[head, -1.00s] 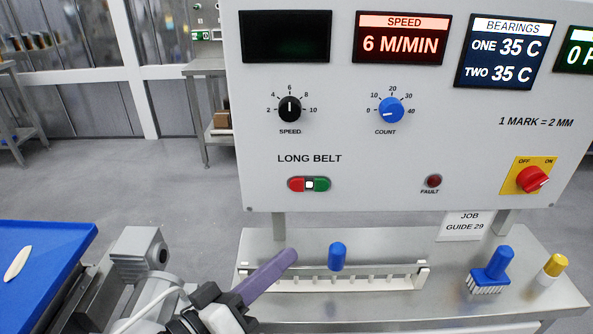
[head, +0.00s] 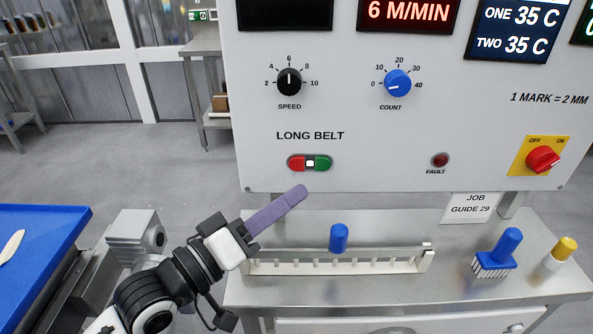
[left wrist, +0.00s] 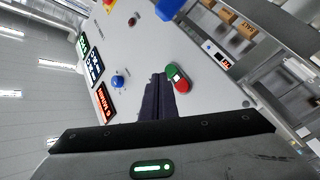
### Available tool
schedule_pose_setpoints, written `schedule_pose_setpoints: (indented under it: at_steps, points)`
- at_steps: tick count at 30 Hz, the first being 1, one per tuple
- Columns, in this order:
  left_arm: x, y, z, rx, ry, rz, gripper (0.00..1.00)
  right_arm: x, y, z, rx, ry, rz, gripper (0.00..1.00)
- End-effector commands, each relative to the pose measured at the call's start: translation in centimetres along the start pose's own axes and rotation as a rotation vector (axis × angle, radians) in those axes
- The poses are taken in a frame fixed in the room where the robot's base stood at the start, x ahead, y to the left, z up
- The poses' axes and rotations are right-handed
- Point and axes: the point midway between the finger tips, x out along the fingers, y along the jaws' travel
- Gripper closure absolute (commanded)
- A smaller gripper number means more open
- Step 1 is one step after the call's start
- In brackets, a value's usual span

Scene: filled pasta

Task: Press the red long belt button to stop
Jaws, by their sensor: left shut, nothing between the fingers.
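The red long belt button (head: 297,163) is the left half of a red and green pair under the LONG BELT label on the white panel. The green half (head: 323,163) is on its right, with a small white square between them. My left gripper (head: 299,193) has purple fingers, shut and empty, pointing up and right. In the head view its tips appear just below the red button. In the left wrist view the fingers (left wrist: 160,80) point at the panel beside the red button (left wrist: 181,86); I cannot tell the gap to it. My right gripper is not in view.
A steel shelf (head: 380,288) below the panel holds a white slotted rack (head: 340,267), a blue-handled brush (head: 495,262) and a yellow-capped item (head: 560,254). A blue knob (head: 398,83) and red switch (head: 542,160) are on the panel.

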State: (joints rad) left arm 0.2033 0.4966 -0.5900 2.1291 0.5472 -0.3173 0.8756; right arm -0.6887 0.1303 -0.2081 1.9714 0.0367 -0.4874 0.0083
Motion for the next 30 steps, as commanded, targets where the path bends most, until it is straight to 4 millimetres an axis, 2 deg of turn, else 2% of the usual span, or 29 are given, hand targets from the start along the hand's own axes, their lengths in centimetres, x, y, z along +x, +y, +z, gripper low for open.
schedule_pose_setpoints:
  at_steps: [3,12,30]
  points:
    - [1.2,-1.0,-0.8,0.003,0.003,0.003,1.0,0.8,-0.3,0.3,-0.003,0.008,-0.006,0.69]
    - [2.9,-2.1,-2.1,0.0,0.0,0.0,1.0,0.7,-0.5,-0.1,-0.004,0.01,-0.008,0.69]
    - [3.1,-2.2,-2.3,-0.001,0.0,0.0,1.0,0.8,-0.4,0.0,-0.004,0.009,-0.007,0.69]
